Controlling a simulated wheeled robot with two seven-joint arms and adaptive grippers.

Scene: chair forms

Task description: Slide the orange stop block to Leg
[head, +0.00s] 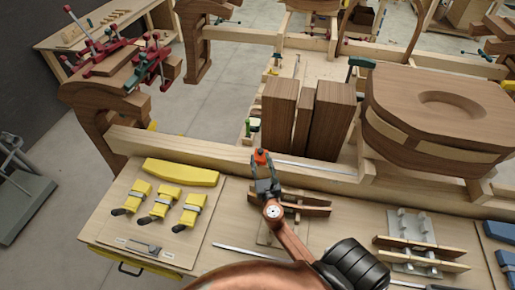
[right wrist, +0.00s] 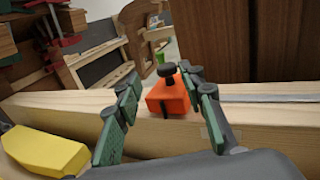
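The orange stop block (head: 261,156) sits on the long wooden rail (head: 215,153), left of a metal strip. In the right wrist view the orange stop block (right wrist: 168,96) has a black knob on top and shows between the fingers. My right gripper (head: 264,166) reaches it from the front. In the right wrist view the green-padded fingers of my right gripper (right wrist: 163,88) are spread apart, one on each side of the block, with a gap at the left; contact at the right is unclear. No label reading Leg can be made out. My left gripper is not in view.
Dark wooden blocks (head: 280,115) stand behind the rail, right of the stop. A metal strip (head: 315,169) runs along the rail to the right. Yellow clamps (head: 160,205) and a yellow form (head: 181,172) lie on the bench at left. A chair seat form (head: 440,115) is at right.

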